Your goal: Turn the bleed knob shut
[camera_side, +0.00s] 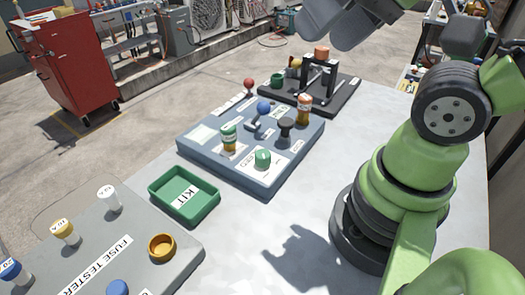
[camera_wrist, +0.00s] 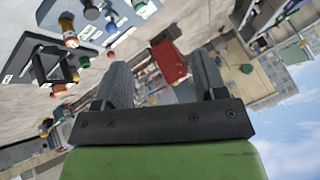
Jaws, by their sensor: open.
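A green knob (camera_side: 263,158) stands on a white label plate at the front of the blue-grey panel (camera_side: 226,177). The lettering beside it is too small to read surely, so I cannot confirm it is the bleed knob or tell its setting. My gripper shows in the wrist view (camera_wrist: 162,82) with its two dark fingers apart and nothing between them. In the side view my gripper (camera_side: 345,22) is partly cut off by the top edge, high above the bench and apart from the panel.
The panel also carries a blue-topped lever (camera_side: 264,108), a black knob (camera_side: 286,128) and amber-and-green fittings (camera_side: 229,138). A black rack (camera_side: 348,92) stands behind it. A green KIT tray (camera_side: 205,211) and a grey fuse tester (camera_side: 190,262) lie in front. Bench right of the panel is clear.

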